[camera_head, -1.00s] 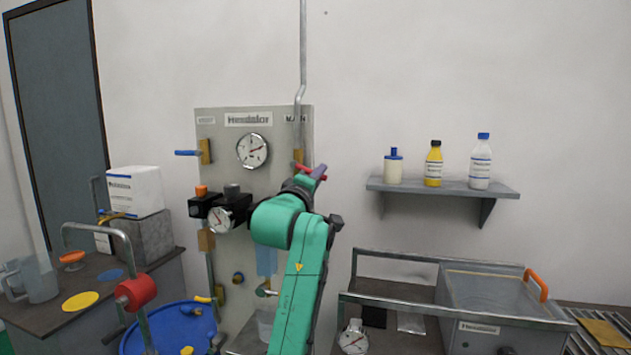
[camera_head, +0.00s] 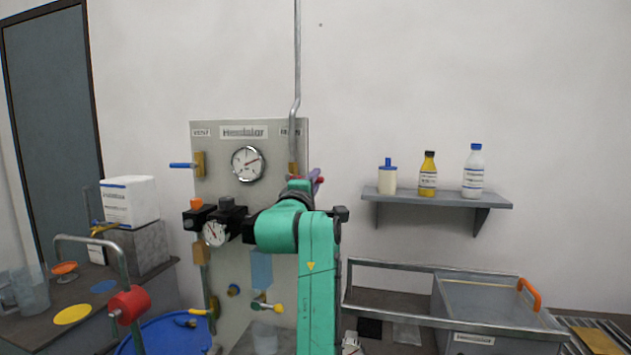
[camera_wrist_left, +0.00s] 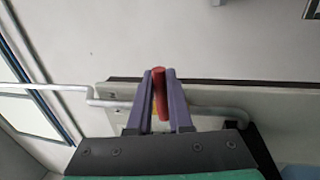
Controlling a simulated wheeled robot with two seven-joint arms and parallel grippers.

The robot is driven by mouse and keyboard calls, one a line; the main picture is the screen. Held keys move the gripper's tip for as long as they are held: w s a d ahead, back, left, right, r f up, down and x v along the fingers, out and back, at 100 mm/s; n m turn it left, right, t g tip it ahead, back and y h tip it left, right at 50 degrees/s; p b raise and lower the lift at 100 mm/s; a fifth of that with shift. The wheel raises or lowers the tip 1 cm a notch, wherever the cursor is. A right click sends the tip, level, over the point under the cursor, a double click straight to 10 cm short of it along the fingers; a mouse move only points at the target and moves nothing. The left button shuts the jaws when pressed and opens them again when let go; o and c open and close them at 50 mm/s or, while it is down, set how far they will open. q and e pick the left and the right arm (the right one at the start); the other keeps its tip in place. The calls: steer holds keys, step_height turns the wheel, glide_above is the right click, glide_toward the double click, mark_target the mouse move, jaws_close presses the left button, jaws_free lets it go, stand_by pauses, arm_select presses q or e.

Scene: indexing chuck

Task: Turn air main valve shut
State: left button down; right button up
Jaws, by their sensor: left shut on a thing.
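The main valve shows as a brass body (camera_head: 293,169) at the top right of the grey panel (camera_head: 222,268), below the vertical pipe. Its red lever (camera_head: 321,181) shows only in part behind my arm and points to the right. My left gripper (camera_head: 317,175) is at this lever, with its purple fingers mostly hidden by my green arm. In the left wrist view the red lever (camera_wrist_left: 159,92) lies between the two purple fingers (camera_wrist_left: 160,100), which are shut on it. My right gripper is not in view.
A blue-handled valve (camera_head: 190,166) sits at the panel's upper left and a round gauge (camera_head: 248,164) between. A black regulator with a gauge (camera_head: 215,232) is below. A shelf (camera_head: 440,199) with bottles is on the right wall, above a railed cart (camera_head: 430,266).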

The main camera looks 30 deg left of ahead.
arm_select(q)
steer(key=c, duration=0.8)
jaws_free()
steer(key=shift+a, duration=0.1)
steer(key=shift+c, duration=0.2)
steer(key=shift+s, duration=0.1)
steer(key=shift+s+f, duration=0.1)
steer(key=shift+s, duration=0.15)
steer(key=b+v, duration=0.6)
steer(key=v, duration=0.8)
